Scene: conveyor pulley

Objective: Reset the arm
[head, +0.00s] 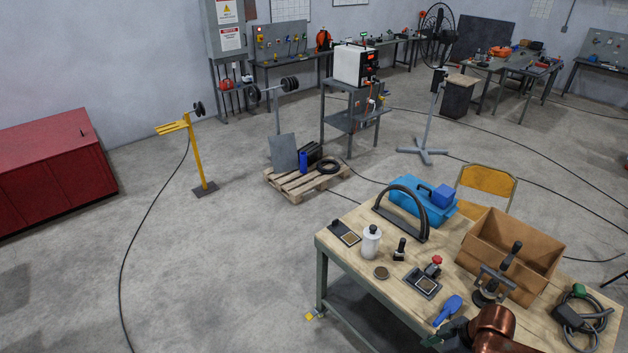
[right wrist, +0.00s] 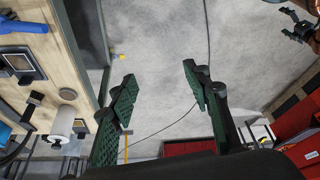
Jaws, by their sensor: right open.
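My right arm (head: 495,328) is a copper-coloured link at the bottom of the head view, over the table's front edge. Its gripper is partly cut off there by the lower frame edge. In the right wrist view, dark finger-like parts beside a copper link, seemingly my left gripper (right wrist: 296,28), show at the upper right. Their opening is unclear. The head view does not show my left arm.
The wooden worktable (head: 345,255) carries a blue handled tool (head: 448,309), a white bottle (head: 371,241), a cardboard box (head: 540,245), a blue toolbox (head: 415,205) and a coiled cable (head: 597,318). A red cabinet (head: 50,170) stands far left. The floor between is mostly clear.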

